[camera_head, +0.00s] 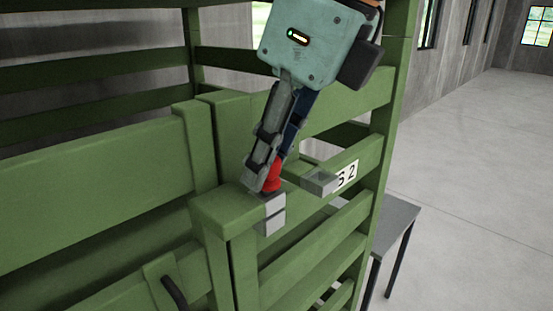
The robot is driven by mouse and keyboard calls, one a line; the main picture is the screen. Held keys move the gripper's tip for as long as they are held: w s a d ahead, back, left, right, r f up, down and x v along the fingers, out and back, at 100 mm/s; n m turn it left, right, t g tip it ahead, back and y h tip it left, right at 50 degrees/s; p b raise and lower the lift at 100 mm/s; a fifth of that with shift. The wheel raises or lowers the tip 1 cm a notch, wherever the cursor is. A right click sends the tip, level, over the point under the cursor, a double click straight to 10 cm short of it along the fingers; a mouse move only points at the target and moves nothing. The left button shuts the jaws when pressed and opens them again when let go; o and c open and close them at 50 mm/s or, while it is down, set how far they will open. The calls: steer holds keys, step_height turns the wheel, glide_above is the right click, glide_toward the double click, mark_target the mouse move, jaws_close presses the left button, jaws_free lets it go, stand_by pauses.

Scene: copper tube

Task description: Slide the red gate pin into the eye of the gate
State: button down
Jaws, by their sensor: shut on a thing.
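The red gate pin (273,179) is held between the fingers of my gripper (266,172), which is shut on it. Only a short red part shows; the fingers hide the rest. The pin is just above a pale grey metal block (272,214) on the corner of the green gate (222,212). I cannot tell whether the pin touches this block or enters an opening there. A second grey bracket (320,182) with a hollow top sticks out from the rails to the right, apart from the gripper.
Green slatted rails (322,232) stand close behind and to the right of my gripper. A white label (347,174) is on one rail. A dark curved handle (174,292) is at the lower left. A grey table (398,214) stands at right; the floor beyond is clear.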

steer(key=shift+s+a+f, duration=0.2)
steer(key=shift+f, duration=0.1)
steer(key=c, duration=1.6)
jaws_free()
steer(key=shift+v, duration=4)
steer(key=shift+w+d+f, duration=0.1)
steer(key=shift+w+f, duration=0.05)
steer(key=shift+w, duration=0.1)
steer(key=x, duration=0.7)
steer(key=shift+s+a+f, duration=0.15)
steer(key=shift+a+f, duration=0.1)
steer(key=shift+f, duration=0.05)
steer(key=shift+r, duration=0.15)
